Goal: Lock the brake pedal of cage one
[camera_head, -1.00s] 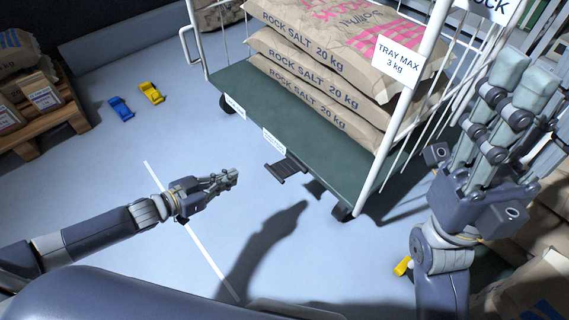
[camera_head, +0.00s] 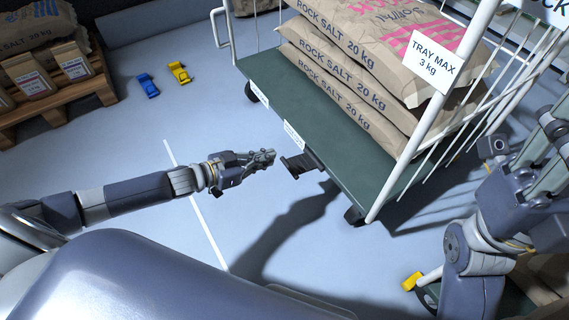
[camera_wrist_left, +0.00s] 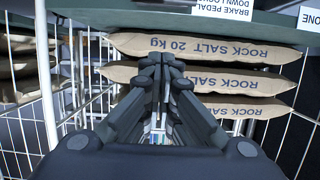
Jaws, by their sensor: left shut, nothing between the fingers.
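Cage one is a roll cage with a green deck (camera_head: 290,105) and white tube posts, loaded with rock salt bags. Its dark brake pedal (camera_head: 302,164) sticks out from under the deck's near edge, beside a white label (camera_head: 293,134). In the left wrist view the label (camera_wrist_left: 222,9) reads, upside down, "BRAKE PEDAL DOWN" and part of another word. My left gripper (camera_head: 266,157) is shut and empty, its fingertips just left of the pedal with a small gap. In the wrist view the fingers (camera_wrist_left: 160,65) point toward the bags; I cannot make out the pedal there. My right gripper (camera_head: 550,150) is open, partly cut off.
A "TRAY MAX 3 kg" sign (camera_head: 433,63) hangs on the cage's near post. A wooden pallet (camera_head: 58,104) with bags stands at the left. Blue (camera_head: 148,85) and yellow (camera_head: 179,73) small objects lie on the floor. A yellow pedal-like part (camera_head: 411,281) shows low right.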

